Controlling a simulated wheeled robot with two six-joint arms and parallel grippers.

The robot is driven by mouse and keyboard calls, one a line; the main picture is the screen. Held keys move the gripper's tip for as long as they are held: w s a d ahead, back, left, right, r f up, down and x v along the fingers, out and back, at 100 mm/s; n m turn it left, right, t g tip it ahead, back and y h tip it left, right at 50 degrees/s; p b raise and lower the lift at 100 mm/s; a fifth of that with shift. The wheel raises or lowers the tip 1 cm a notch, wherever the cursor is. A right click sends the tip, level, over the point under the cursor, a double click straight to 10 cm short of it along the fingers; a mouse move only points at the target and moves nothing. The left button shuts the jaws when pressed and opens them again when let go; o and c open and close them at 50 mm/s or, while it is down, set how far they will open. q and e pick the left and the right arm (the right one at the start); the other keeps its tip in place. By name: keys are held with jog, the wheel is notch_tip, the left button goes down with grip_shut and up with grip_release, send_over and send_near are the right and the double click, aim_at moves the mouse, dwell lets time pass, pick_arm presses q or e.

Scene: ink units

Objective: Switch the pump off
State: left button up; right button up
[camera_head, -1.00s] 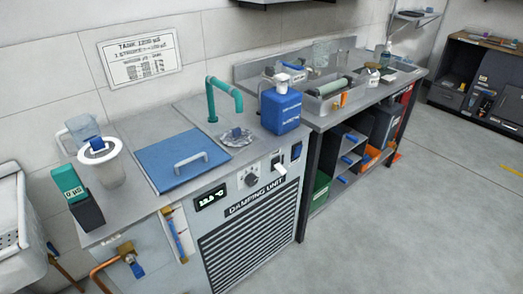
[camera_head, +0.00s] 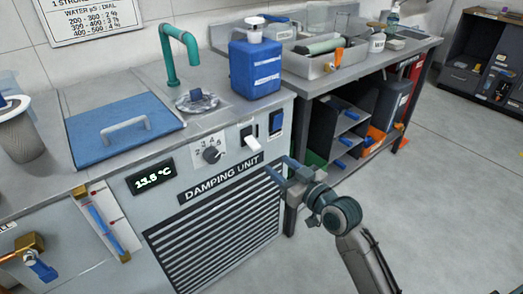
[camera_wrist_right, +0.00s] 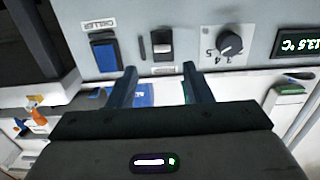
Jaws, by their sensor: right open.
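A white lever switch (camera_head: 252,143) sits on the front of the damping unit (camera_head: 160,212), between the dial (camera_head: 211,154) and a blue rocker switch (camera_head: 276,122). Its small label is unreadable. The lever also shows in the right wrist view (camera_wrist_right: 162,42), just beyond the fingertips. The rocker (camera_wrist_right: 104,53) there carries a CHILLER label. My right gripper (camera_head: 277,170) is open and empty, below and slightly right of the lever in the head view. In the wrist view its two fingers (camera_wrist_right: 159,68) lie on either side of the lever's column, apart from it. My left gripper is out of view.
A blue canister (camera_head: 255,70) stands on the top above the switches. A teal tap (camera_head: 180,55) and a blue lid with a handle (camera_head: 120,130) are farther left. A bench with a sink tray (camera_head: 310,68) adjoins at right. Open floor lies at right.

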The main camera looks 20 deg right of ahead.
aim_at(258, 148)
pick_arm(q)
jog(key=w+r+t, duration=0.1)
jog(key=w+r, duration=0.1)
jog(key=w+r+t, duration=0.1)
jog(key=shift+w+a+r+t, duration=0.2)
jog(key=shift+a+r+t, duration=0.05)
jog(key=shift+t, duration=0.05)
pick_arm(e)
jog(key=x, duration=0.7)
jog(key=r+x, duration=0.1)
jog(key=x, duration=0.2)
jog(key=shift+w+a+f, duration=0.1)
jog(key=shift+w+a, duration=0.15)
jog(key=shift+w, duration=0.05)
pick_arm(q)
jog(key=shift+b, duration=0.35)
pick_arm(e)
jog(key=c, duration=1)
